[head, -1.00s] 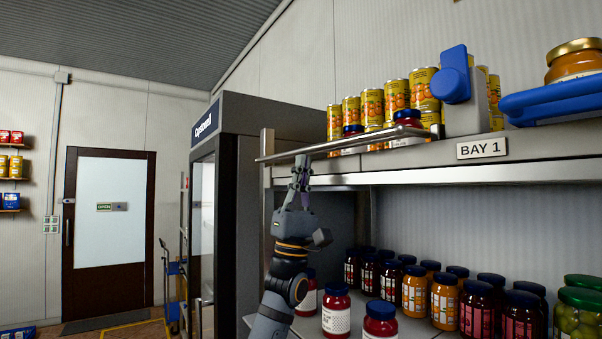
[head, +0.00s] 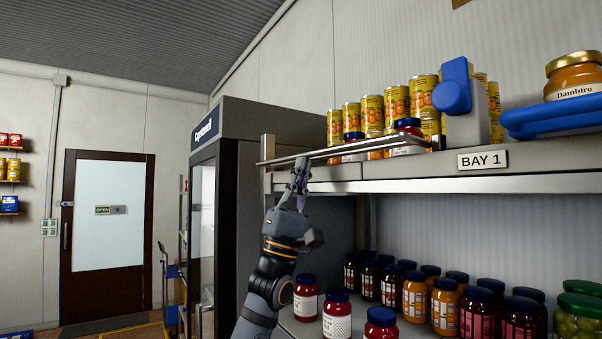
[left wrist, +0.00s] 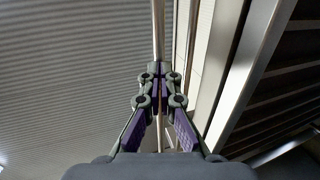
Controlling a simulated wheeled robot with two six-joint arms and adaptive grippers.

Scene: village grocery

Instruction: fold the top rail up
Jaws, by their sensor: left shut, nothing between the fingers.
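The top rail (head: 350,149), a slim metal bar, runs along the front of the upper shelf (head: 400,171), just above its edge, in front of the yellow cans. My left gripper (head: 301,163) points up at the left part of the rail, its fingers shut and empty. In the left wrist view the shut fingertips (left wrist: 160,78) overlap a long thin bar (left wrist: 158,30), apparently the rail. I cannot tell whether they touch it. A grey bracket with a blue knob (head: 452,96) stands near the rail's right end. My right gripper is out of view.
Yellow cans (head: 372,112) and a dark-lidded jar (head: 408,125) stand close behind the rail. Several jars (head: 337,315) fill the lower shelf beneath my arm. A dark fridge (head: 245,150) stands to the left. A blue part (head: 550,120) lies at the right.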

